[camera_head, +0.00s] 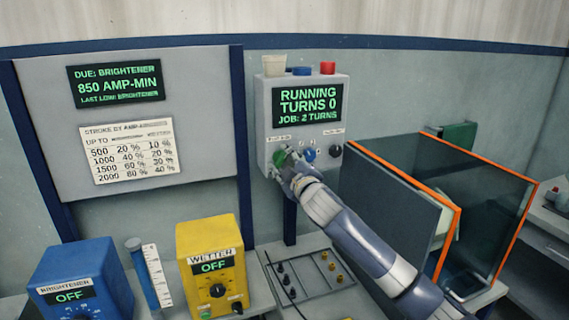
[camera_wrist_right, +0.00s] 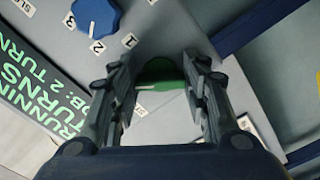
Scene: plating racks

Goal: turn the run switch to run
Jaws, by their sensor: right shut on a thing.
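The run switch, a green knob (camera_head: 279,157), is on the lower left of the grey control box (camera_head: 263,110). My right gripper (camera_head: 286,162) is shut on it. In the right wrist view the green knob (camera_wrist_right: 163,74) sits between the two fingers (camera_wrist_right: 162,98), with a white pointer line on it. The labels around this knob are mostly hidden or too small to read. The box's screen (camera_head: 307,105) reads "RUNNING, TURNS 0, JOB: 2 TURNS". My left gripper is in neither view.
A blue numbered knob (camera_wrist_right: 96,16) and a dark knob (camera_head: 335,150) are right of the green one. A glass tank with orange edges (camera_head: 457,212) stands at right. Yellow (camera_head: 210,238) and blue (camera_head: 75,265) units, both reading OFF, stand at lower left.

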